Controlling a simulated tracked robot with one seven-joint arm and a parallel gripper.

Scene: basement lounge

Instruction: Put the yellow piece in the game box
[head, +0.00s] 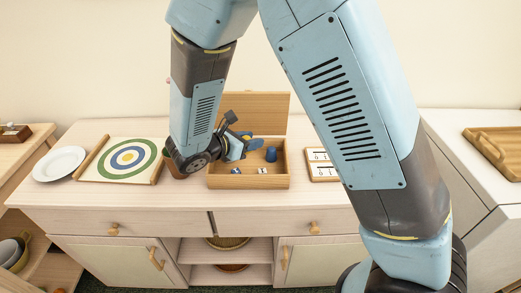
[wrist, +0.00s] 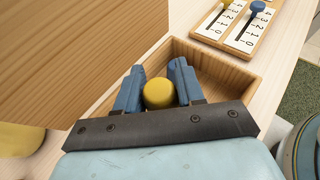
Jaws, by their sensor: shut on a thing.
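The game box (head: 240,182) is an open wooden box on the sideboard, with its lid (head: 262,102) raised at the back. My gripper (head: 244,144) is over the left part of the box in the head view. In the wrist view my gripper (wrist: 157,85) is shut on the yellow piece (wrist: 159,93), a round-topped piece between the two blue fingers. The box's wooden wall (wrist: 228,68) shows just beyond the fingers. The yellow piece is hidden in the head view. I cannot tell its height above the box floor.
Inside the box are a blue cup (head: 271,154) and small dice (head: 262,170). A scoreboard (head: 320,170) stands right of the box. A ring target board (head: 122,160) and a white plate (head: 60,163) lie left. A wooden tray (head: 497,150) is far right.

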